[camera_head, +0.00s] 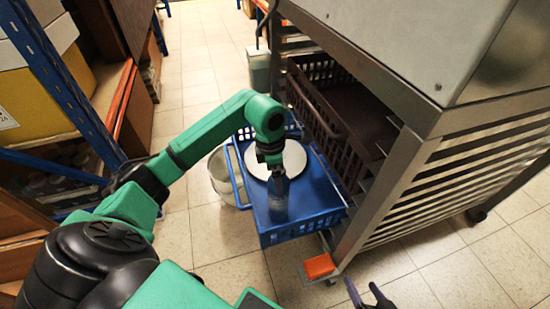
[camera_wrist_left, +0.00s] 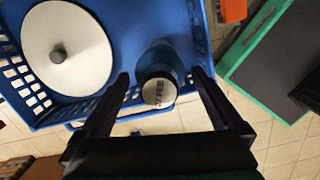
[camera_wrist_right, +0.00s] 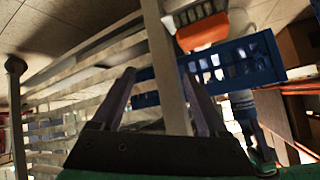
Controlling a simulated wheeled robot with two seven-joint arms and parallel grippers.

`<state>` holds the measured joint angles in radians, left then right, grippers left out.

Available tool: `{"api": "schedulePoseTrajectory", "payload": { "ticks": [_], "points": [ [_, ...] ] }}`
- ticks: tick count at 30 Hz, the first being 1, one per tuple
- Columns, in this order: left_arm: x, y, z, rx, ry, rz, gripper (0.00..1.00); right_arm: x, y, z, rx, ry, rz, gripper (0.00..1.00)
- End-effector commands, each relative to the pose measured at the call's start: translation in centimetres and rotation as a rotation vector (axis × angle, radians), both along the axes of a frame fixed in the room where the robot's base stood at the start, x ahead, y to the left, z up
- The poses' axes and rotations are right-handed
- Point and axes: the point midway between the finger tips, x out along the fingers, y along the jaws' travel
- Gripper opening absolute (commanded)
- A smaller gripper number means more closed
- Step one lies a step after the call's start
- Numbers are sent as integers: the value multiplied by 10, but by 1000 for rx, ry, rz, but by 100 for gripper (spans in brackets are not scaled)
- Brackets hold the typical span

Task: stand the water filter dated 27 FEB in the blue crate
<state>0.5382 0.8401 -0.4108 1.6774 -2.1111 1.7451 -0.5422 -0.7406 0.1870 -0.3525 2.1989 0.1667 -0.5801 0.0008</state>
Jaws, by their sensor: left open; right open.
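The blue crate (camera_head: 268,237) stands on the floor beside the metal rack; it fills the upper left of the left wrist view (camera_wrist_left: 105,110). A bluish water filter (camera_head: 278,200) stands upright inside it, near its front end. In the left wrist view the filter's pale cap (camera_wrist_left: 158,93) carries dark print that ends in FEB; the number is hard to read. My left gripper (camera_head: 270,160) is directly over the filter, its open fingers (camera_wrist_left: 162,90) apart on either side of the cap. My right gripper (camera_head: 365,297) is open and empty at the bottom edge, by the rack.
A white round lid (camera_wrist_left: 70,35) with a grey knob lies in the crate, beside the filter. A pale bucket (camera_head: 225,180) stands left of the crate. The rack (camera_head: 385,190) with a brown basket (camera_head: 315,125) is close on the right.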

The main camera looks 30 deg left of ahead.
Motion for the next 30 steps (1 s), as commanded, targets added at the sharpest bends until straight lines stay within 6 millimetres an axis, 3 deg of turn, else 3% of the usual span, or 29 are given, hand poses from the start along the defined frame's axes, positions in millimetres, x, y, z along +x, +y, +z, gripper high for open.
{"api": "schedulePoseTrajectory", "payload": {
  "ticks": [1,6,11,30],
  "points": [
    [0,2,16,4,-5,1,100,0,-6,8,-26,28,2,77],
    [-3,6,57,2,-5,1,100,-6,-31,20,-126,159,10,77],
    [-5,8,83,1,-3,0,100,-14,-49,28,-192,253,9,77],
    [-6,8,87,0,0,0,100,-18,-54,28,-210,283,9,77]
  ]
}}
